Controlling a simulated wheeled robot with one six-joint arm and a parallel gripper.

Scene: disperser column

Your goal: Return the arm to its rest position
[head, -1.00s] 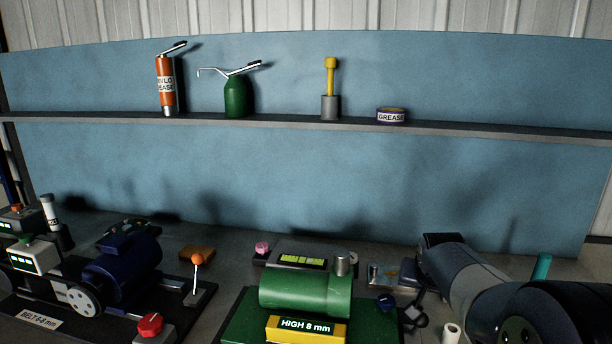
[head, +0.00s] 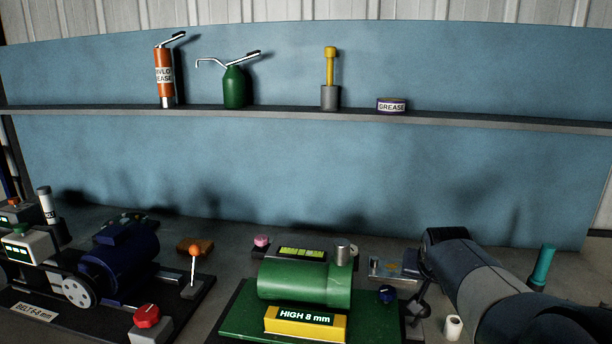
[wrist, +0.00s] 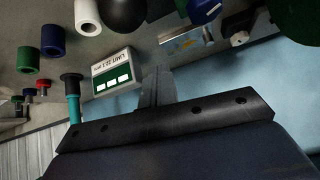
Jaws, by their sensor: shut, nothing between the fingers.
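My gripper (wrist: 157,92) shows in the wrist view, with its narrow dark fingers together and nothing between them. Its wide dark mount (wrist: 165,120) fills the lower part of that view. In the head view my arm (head: 490,285) reaches in from the lower right corner over the bench's right side; I cannot make out the fingertips there. In the wrist view a "LIMIT" display box (wrist: 112,72) appears left of the fingers, with no visible contact.
A green motor (head: 305,284) with a yellow "HIGH 8 mm" block stands mid-bench, left of my arm. A teal cylinder (head: 543,266) and a white cylinder (head: 453,328) stand close to the arm. A blue motor (head: 118,262) is left. The shelf (head: 290,114) holds grease items.

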